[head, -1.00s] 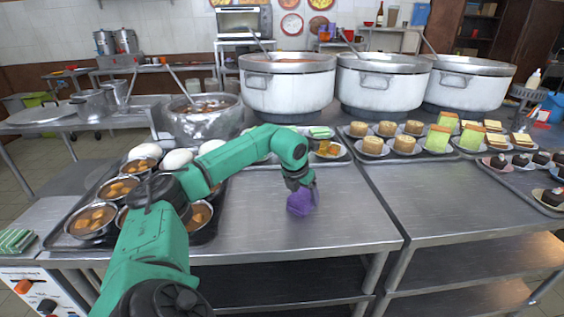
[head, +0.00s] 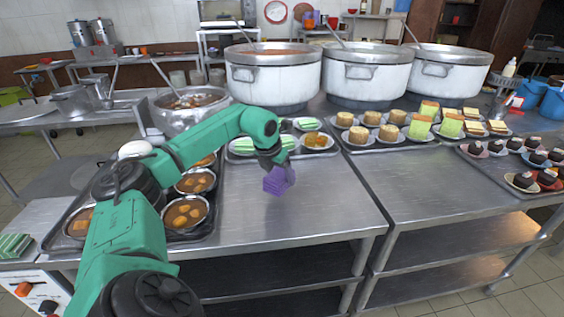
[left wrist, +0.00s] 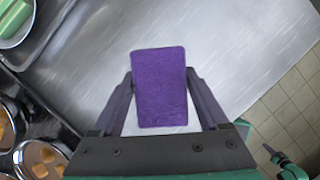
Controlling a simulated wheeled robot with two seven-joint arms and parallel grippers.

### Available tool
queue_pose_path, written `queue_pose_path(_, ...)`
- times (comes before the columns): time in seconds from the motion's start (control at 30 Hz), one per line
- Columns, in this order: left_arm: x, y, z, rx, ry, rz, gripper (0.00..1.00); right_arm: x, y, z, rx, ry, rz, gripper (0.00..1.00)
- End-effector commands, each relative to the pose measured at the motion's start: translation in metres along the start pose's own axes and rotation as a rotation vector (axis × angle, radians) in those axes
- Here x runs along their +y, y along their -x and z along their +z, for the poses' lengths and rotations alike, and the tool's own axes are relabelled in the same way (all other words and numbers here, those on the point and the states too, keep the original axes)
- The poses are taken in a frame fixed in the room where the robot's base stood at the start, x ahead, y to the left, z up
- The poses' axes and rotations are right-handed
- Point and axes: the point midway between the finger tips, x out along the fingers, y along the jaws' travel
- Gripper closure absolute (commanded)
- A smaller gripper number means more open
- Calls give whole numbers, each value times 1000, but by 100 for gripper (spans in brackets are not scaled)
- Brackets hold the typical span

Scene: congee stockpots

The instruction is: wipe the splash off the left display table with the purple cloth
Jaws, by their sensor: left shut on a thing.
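The left display table (head: 300,215) is a bare grey metal top in the head view; no splash can be made out on it. My left gripper (head: 273,166) is shut on the purple cloth (head: 279,181), over the middle of this table. In the left wrist view the cloth (left wrist: 160,88) is a flat purple block between the two dark fingers (left wrist: 160,100). Whether the cloth touches the metal cannot be told. The surface under the cloth is hidden.
A tray of soup bowls (head: 187,211) lies left of the cloth, partly behind my arm. Plates with green and orange food (head: 315,141) stand behind it. Large white stockpots (head: 272,75) line the back. Cakes (head: 420,128) fill the right table's rear. The front right of the left table is clear.

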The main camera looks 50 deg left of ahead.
Motion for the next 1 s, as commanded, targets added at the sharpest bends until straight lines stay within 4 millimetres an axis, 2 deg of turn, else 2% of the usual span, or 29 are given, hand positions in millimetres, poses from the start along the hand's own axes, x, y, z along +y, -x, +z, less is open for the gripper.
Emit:
queue_pose_path(0.03,2,8,3,0,1,0,75,1,7,-1,0,0,1,100)
queue_pose_path(0.3,7,28,9,-1,-1,0,75,1,23,-2,0,0,0,100)
queue_pose_path(1.0,6,28,9,-1,-3,-2,75,-4,22,-3,1,-2,-6,100)
